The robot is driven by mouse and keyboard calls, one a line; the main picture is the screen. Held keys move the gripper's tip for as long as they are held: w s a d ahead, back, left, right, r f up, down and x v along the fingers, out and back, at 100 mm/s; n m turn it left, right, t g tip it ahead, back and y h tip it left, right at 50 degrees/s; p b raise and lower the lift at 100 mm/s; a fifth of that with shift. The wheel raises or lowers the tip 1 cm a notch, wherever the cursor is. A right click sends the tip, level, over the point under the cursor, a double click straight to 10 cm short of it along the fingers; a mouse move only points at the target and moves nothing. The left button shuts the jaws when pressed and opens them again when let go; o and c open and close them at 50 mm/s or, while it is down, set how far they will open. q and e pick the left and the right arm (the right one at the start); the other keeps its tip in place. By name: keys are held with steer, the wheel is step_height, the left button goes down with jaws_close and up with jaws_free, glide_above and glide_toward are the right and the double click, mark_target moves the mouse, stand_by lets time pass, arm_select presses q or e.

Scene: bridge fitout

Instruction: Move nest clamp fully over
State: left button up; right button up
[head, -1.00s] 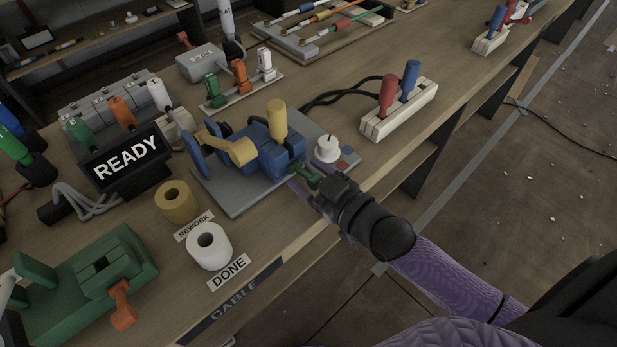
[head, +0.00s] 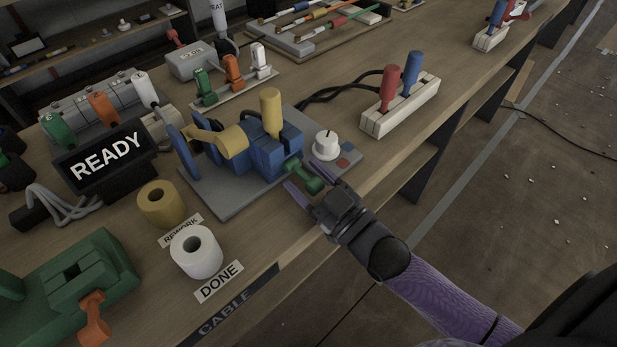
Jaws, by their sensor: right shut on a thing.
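A blue fixture (head: 262,157) stands on a grey plate (head: 225,202) near the table's front edge. It has an upright yellow handle (head: 271,112), a yellow lever arm (head: 230,141) on its left, and a short green handle (head: 304,177) at its right front. Which of these is the nest clamp is not marked. My right gripper (head: 307,183) reaches in from the front right, its purple fingers on either side of the green handle, shut on it. The handle's far end by the blue block is partly hidden. My left gripper is out of view.
A white knob (head: 326,145) stands close by the right fingers. A READY display (head: 104,158), a yellow roll (head: 162,203) and a white roll (head: 196,251) are to the left. A cream block with red and blue handles (head: 402,107) is at the right.

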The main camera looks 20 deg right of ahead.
steer(key=o, duration=1.2)
steer(key=shift+o, duration=0.3)
steer(key=shift+s, duration=0.1)
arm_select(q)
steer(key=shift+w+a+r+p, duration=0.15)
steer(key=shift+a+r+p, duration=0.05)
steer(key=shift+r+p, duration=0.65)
arm_select(e)
steer(key=v, duration=0.9)
steer(key=shift+s+d, duration=0.15)
steer(key=shift+s, duration=0.15)
steer(key=shift+f, duration=0.15)
